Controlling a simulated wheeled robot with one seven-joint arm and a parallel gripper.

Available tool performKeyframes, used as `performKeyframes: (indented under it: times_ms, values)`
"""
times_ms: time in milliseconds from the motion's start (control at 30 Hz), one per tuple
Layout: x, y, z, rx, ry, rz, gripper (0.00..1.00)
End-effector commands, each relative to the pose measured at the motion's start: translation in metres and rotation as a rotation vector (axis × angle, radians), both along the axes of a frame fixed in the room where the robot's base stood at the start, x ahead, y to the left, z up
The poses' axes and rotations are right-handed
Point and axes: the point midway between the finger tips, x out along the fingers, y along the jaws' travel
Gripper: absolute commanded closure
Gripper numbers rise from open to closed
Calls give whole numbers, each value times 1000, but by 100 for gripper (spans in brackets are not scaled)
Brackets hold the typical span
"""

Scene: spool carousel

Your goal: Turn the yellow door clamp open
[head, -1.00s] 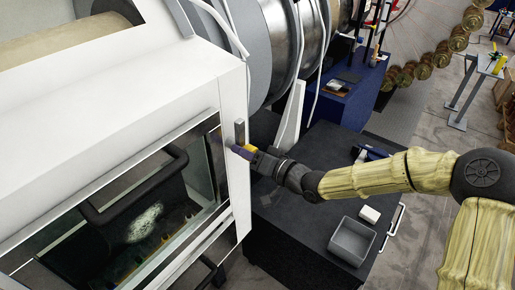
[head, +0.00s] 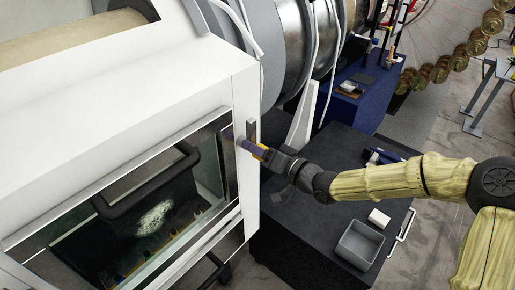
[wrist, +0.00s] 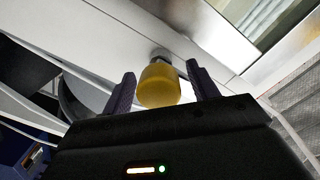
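The yellow door clamp (wrist: 158,86) is a rounded yellow knob on a short grey stem against the white cabinet front in the wrist view. My gripper (wrist: 160,85) is open, with one dark purple finger on each side of the clamp. A gap shows between the clamp and each finger. In the head view my gripper (head: 250,148) is at the right edge of the cabinet door (head: 229,150), and a bit of yellow (head: 260,153) shows by the fingers. The rest of the clamp is hidden there.
The white cabinet (head: 120,80) fills the left, with a dark handle (head: 150,185) across its glass window. A dark worktop (head: 310,215) right of it carries a grey bin (head: 358,243) and a small white block (head: 379,217). Large metal drums (head: 290,50) stand behind.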

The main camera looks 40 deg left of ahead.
Motion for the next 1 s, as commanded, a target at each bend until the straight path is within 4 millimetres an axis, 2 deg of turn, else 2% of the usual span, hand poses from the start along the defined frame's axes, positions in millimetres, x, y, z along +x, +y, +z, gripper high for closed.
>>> performKeyframes:
  times_ms: [267,1000]
  values:
    - [0,-12,-2,-2,-1,1,41]
    - [2,-120,2,-2,-1,-1,41]
